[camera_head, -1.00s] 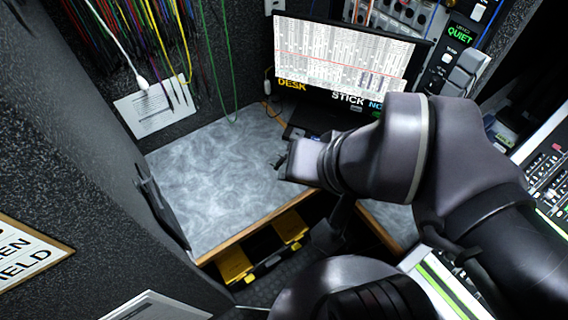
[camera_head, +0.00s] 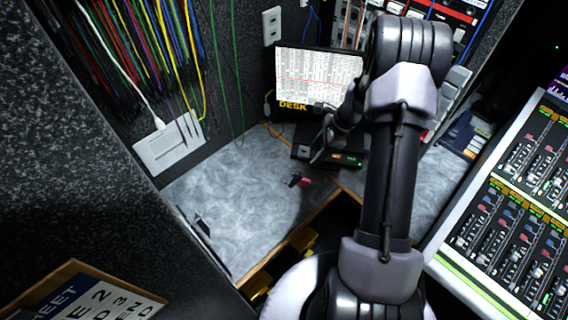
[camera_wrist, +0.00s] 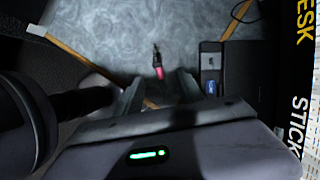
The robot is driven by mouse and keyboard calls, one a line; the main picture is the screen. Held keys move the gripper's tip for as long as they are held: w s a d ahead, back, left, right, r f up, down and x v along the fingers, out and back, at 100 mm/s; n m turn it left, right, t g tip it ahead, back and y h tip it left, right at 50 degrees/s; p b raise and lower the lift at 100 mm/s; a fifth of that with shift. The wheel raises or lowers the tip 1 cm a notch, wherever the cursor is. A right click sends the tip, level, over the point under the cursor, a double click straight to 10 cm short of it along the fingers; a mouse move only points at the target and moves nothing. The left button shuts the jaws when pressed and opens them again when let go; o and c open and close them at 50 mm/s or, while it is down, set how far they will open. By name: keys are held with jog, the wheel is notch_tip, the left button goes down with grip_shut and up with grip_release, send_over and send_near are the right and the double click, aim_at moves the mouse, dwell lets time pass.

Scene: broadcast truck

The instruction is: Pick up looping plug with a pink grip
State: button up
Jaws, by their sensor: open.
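The looping plug with a pink grip (camera_head: 303,181) lies on the grey marbled desk (camera_head: 235,195), near its front edge in the head view. It is small, with a black end and a pink end. In the wrist view the plug (camera_wrist: 158,64) lies beyond my fingertips, roughly in line with the gap between them, pink end toward me. My gripper (camera_wrist: 159,88) is open and empty, apart from the plug. In the head view my gripper (camera_head: 321,150) is up and behind the plug, partly hidden by my own arm.
A black device (camera_head: 345,158) with small lights sits on the desk right of the plug, before a monitor (camera_head: 318,80). Coloured cables (camera_head: 150,50) hang at the back left. A mixing console (camera_head: 520,200) stands at the right. The desk left of the plug is clear.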

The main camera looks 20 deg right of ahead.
aim_at(296, 180)
jog(key=b+x, duration=0.2)
jog(key=x, duration=0.3)
jog(key=b+x, duration=0.1)
jog(key=x, duration=0.5)
jog(key=shift+s+f+b, duration=0.2)
jog(key=shift+b, duration=0.15)
jog(key=x, duration=0.2)
jog(key=b+x, duration=0.1)
jog(key=x, duration=0.1)
jog(key=b+x, duration=0.1)
jog(key=x, duration=0.1)
jog(key=shift+s, duration=0.35)
jog(key=shift+r, duration=0.1)
jog(key=shift+c, duration=1.3)
grip_shut()
